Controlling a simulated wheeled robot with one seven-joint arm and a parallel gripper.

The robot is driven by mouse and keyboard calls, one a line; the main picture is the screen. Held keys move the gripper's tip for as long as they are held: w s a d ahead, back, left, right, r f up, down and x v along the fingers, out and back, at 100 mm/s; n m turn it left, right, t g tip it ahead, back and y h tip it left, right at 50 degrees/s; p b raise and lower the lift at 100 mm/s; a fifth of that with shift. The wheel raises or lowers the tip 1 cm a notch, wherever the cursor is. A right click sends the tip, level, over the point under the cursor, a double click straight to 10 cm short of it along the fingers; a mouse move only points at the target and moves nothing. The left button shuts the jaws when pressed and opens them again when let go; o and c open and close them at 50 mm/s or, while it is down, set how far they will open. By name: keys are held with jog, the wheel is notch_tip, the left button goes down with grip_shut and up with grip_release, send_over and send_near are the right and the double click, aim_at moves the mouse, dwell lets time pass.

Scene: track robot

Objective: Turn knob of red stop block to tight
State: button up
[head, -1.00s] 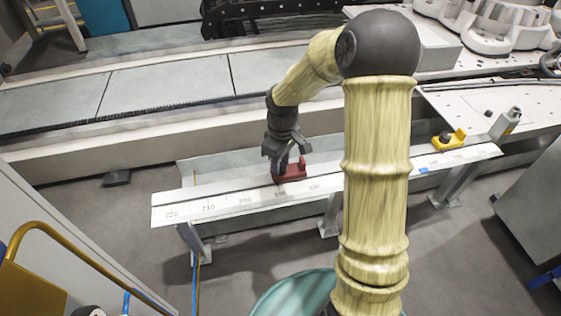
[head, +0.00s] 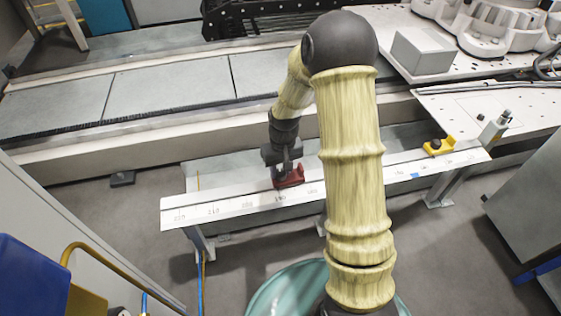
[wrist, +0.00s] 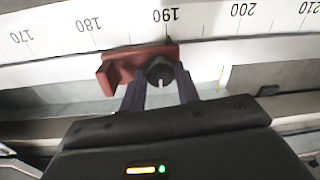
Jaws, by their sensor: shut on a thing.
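The red stop block (head: 291,177) sits on the pale scale rail (head: 232,210) in the head view. In the wrist view the red stop block (wrist: 118,66) lies along the rail just below the 190 mark. Its dark round knob (wrist: 160,71) faces the wrist camera and carries a pale index line pointing down in the picture. My gripper (wrist: 160,82) has one finger on each side of the knob and is shut on it. In the head view my gripper (head: 282,172) reaches down to the block from above, and hides the knob.
A yellow block (head: 438,146) with a black knob sits farther right on the rail, beside a grey fixture (head: 495,128). A blue mark (head: 414,175) lies on the rail between the blocks. A grey box (head: 422,51) stands on the bench behind.

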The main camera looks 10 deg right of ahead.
jog(key=m+p, duration=0.4)
jog(key=shift+r+m+p, duration=0.25)
jog(key=shift+m+p, duration=0.05)
jog(key=m+p, duration=0.4)
jog(key=shift+s+m, duration=0.1)
jog(key=shift+m, duration=0.2)
jog(key=m+p, duration=0.4)
jog(key=shift+m+t, duration=0.3)
jog(key=shift+f+m+h+p, duration=0.15)
jog(key=shift+m+p, duration=0.6)
jog(key=shift+m, duration=0.1)
jog(key=shift+f+m+h+p, duration=0.1)
jog(key=shift+m+h+p, duration=0.05)
jog(key=shift+m+p, duration=0.65)
jog(key=o, duration=1)
jog(key=shift+c, duration=0.2)
